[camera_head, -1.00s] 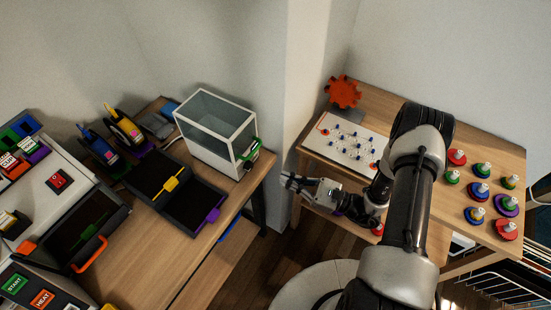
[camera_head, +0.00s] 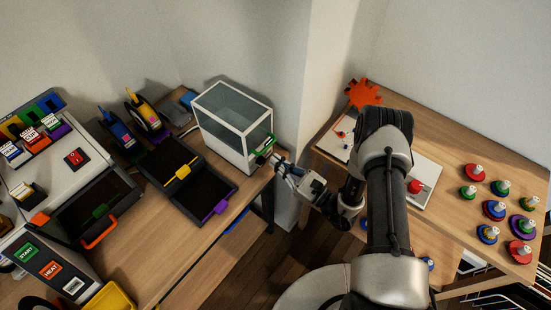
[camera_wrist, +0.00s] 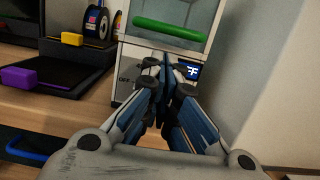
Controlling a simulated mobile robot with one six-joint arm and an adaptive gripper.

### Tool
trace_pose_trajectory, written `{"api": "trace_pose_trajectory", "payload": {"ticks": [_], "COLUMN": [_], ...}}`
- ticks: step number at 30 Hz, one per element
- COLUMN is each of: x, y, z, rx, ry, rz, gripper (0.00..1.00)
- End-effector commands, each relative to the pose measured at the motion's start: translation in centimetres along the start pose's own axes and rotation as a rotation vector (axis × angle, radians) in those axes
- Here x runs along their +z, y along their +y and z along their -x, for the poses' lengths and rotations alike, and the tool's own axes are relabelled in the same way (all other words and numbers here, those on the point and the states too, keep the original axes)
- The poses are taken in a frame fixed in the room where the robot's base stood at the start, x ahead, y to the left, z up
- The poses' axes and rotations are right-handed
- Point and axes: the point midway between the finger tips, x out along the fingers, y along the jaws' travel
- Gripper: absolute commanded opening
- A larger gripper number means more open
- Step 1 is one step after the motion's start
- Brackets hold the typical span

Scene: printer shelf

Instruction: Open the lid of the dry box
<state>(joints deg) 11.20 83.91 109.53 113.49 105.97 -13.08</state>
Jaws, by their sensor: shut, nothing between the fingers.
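The dry box (camera_head: 236,118) is a white-framed case with clear panels, standing on the left wooden table near its right end. Its green handle (camera_head: 266,144) is on the side facing my arm. In the wrist view the green handle (camera_wrist: 170,28) is a horizontal bar across the clear panel, with a small dark display (camera_wrist: 188,71) below it. The lid looks closed. My gripper (camera_head: 281,164) is shut and empty, just in front of the box and below the handle. In the wrist view the fingertips (camera_wrist: 166,76) cover part of the lower front; contact cannot be told.
A black tray (camera_head: 172,162) with yellow and purple tabs lies left of the box, with spools (camera_head: 140,110) behind it. A printer (camera_head: 70,165) is at far left. A wall corner (camera_head: 310,75) is close on the right. Another table (camera_head: 455,235) holds colored discs.

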Motion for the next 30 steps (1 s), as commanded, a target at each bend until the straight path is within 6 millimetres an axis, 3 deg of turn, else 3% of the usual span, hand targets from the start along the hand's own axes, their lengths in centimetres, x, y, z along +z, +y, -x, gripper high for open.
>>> {"api": "trace_pose_trajectory", "payload": {"ticks": [8,19,30], "x": [1.4,1.6,3.4], "y": [0.0,0.0,-0.7], "z": [-1.4,-1.4,-0.8], "rx": [0.000,0.000,0.000], "ry": [0.001,0.003,0.059], "rz": [-0.002,-0.002,-0.002], "gripper": [0.00,0.00,0.00]}}
